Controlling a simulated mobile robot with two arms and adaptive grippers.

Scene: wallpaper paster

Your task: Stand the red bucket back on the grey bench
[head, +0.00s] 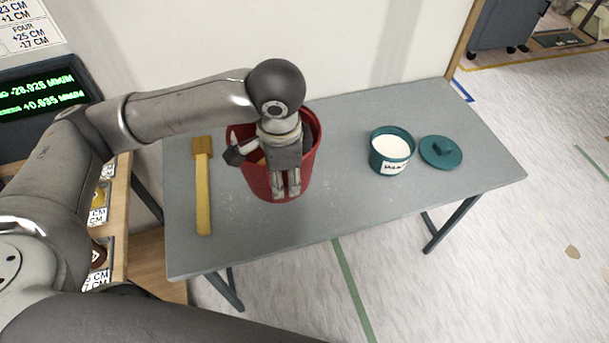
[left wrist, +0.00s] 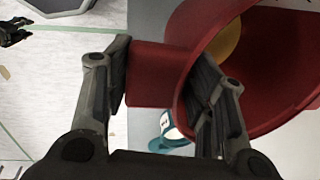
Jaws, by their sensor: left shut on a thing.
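The red bucket (head: 307,165) is upright over the left half of the grey bench (head: 345,205). Whether its base touches the bench is hard to tell. My left gripper (head: 285,188) comes down over its near side and is shut on the wall. In the left wrist view the red wall (left wrist: 160,75) lies between the two fingers, and the open mouth is at the right. Something yellow (left wrist: 228,42) shows inside the bucket. A dark claw, seemingly my right gripper (left wrist: 14,32), shows at the left wrist view's upper left edge; its opening is unclear.
A wall (head: 360,50) stands behind.

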